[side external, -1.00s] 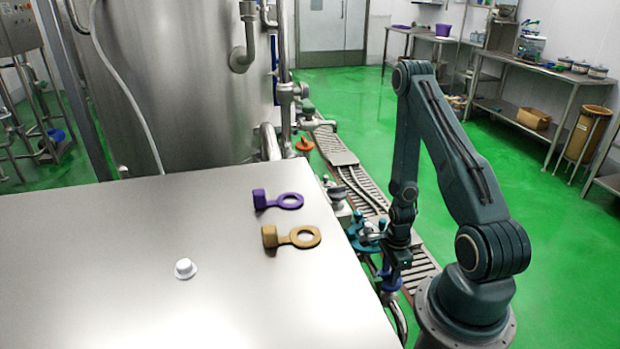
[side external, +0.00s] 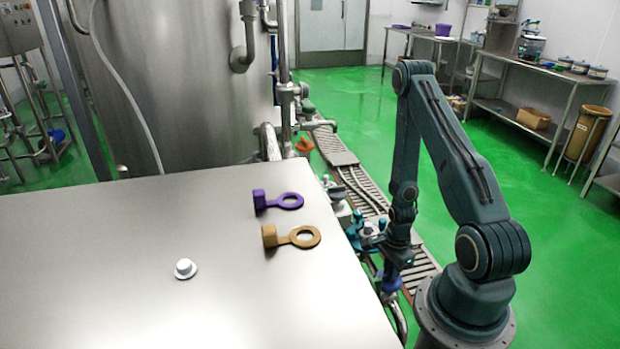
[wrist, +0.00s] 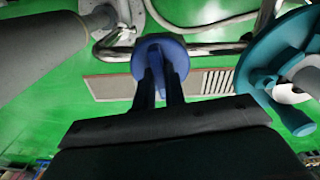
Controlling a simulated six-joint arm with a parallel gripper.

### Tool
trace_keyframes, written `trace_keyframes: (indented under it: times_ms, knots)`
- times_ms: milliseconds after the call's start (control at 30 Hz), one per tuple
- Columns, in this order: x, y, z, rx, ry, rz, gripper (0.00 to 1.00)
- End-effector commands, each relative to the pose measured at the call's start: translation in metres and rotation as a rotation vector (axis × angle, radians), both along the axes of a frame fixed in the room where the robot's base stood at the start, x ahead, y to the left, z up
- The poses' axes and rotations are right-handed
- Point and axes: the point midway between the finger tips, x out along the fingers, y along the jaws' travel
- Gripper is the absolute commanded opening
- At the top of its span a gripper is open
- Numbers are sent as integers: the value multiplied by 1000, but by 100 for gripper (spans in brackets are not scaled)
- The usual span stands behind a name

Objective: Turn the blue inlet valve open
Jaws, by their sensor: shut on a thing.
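The blue inlet valve (wrist: 176,50) shows in the wrist view as a round blue handle at the top centre, on metal pipework. My gripper (wrist: 159,80) points at it, with both dark fingers shut on the blue handle. In the side view the blue valve (side external: 391,283) is partly hidden below my gripper (side external: 393,268), beside the steel table's right edge. The exact turn angle of the handle is hard to read.
A teal wheel-shaped part (wrist: 265,75) sits close on the right in the wrist view. The steel table (side external: 120,270) holds a purple ring tag (side external: 290,201), a tan ring tag (side external: 305,237) and a white knob (side external: 185,268). A floor grate (wrist: 110,88) lies below.

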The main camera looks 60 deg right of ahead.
Motion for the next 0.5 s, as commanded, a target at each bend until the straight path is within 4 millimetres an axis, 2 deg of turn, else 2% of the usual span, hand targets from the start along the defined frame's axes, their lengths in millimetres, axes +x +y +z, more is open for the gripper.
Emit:
trace_keyframes:
  times_ms: [500]
  knots:
    - [0,0,1,-1,-1,458,0]
